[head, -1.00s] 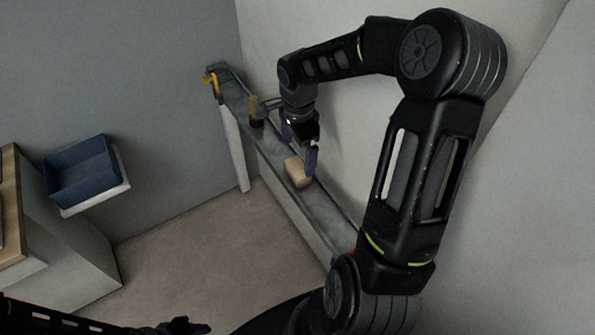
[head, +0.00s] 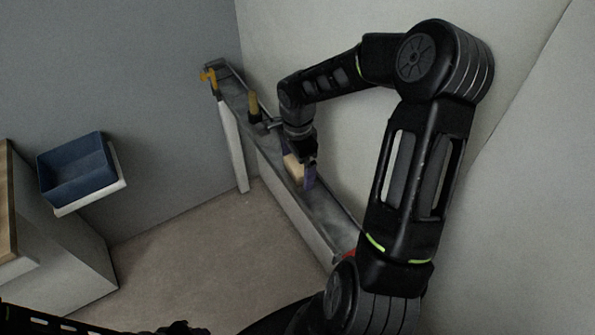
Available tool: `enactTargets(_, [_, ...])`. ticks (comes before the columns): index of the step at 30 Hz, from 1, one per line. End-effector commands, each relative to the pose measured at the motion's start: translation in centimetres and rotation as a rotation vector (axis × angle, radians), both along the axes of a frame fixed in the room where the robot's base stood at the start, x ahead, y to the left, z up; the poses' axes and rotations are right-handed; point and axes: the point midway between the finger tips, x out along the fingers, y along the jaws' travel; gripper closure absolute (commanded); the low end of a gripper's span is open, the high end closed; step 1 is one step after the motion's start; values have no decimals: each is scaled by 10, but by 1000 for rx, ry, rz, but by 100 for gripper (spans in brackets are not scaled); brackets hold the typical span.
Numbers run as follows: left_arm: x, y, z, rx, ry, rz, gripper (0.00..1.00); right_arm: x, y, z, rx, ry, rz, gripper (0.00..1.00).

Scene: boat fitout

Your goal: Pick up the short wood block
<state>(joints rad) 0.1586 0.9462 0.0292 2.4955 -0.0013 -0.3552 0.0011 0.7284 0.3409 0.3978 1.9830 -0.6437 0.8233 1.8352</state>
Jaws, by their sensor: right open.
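The short wood block (head: 293,168) is a small pale tan block on the narrow grey shelf (head: 321,212) along the right wall. My right gripper (head: 299,174) is down at the block, with its purplish fingers apart. One finger shows on the near right side of the block, and part of the block is hidden behind the gripper. I cannot tell whether the fingers touch it. My left arm shows only in part at the bottom left, and its fingers are not clear.
A yellow-handled tool (head: 253,104) stands on the shelf behind my right gripper. An orange clamp-like object (head: 209,76) is at the shelf's far end. A blue bin (head: 76,172) is on the left. The floor (head: 205,245) between is clear.

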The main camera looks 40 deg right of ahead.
Motion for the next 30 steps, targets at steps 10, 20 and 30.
enactTargets(10, [0, 0, 0, 0, 0, 0, 64, 0, 0, 0, 0, -1, 1, 2])
enactTargets(20, [0, 0, 0, 0, 0, 0, 64, 0, 0, 0, 0, -1, 1, 8])
enactTargets(30, [0, 0, 0, 0, 0, 0, 64, 0, 0, 0, 0, -1, 1, 35])
